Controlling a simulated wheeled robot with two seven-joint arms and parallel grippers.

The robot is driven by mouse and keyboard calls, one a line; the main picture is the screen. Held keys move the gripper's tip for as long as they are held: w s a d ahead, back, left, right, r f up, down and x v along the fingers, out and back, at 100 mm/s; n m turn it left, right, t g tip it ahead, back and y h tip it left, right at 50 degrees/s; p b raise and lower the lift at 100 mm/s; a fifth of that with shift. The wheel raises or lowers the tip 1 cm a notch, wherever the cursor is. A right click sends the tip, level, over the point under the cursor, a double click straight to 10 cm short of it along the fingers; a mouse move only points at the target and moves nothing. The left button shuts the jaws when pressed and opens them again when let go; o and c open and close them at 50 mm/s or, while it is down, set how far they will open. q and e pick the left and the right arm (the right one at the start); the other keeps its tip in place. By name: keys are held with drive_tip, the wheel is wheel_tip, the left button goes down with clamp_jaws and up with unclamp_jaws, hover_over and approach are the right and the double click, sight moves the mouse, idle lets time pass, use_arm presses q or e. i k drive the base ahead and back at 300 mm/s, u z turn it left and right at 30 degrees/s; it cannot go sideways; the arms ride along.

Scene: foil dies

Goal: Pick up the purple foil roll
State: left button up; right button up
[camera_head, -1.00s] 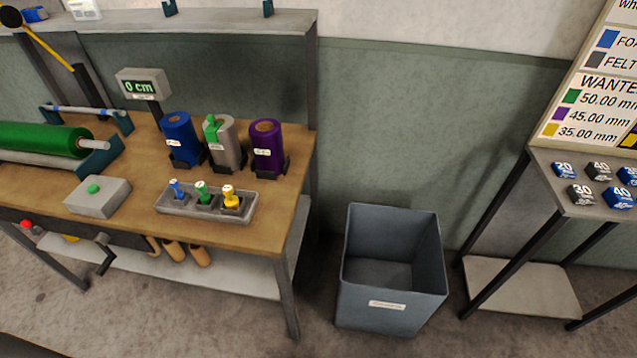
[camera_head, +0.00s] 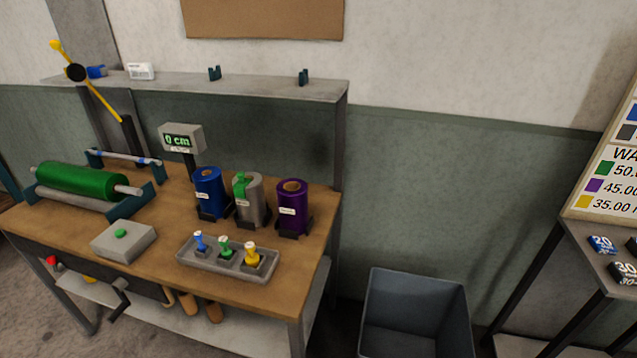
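The purple foil roll (camera_head: 292,207) stands upright in a dark holder at the right end of the wooden workbench (camera_head: 160,268). It has a small white label on its front. A grey roll with a green piece at its top (camera_head: 250,203) and a blue roll (camera_head: 210,193) stand in a row to its left. Neither of my grippers shows in the head view.
A grey tray (camera_head: 184,256) with several coloured-top pieces lies in front of the rolls. A green roll (camera_head: 82,182) lies on a rack at left. A grey box with a green button (camera_head: 120,233) sits nearby. A blue-grey bin (camera_head: 416,283) stands right of the bench.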

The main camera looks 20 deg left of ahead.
sight(292, 194)
drive_tip(key=k, duration=1.1)
drive_tip(key=z, duration=0.7)
drive_tip(key=i, duration=1.4)
drive_tip(key=u, duration=0.7)
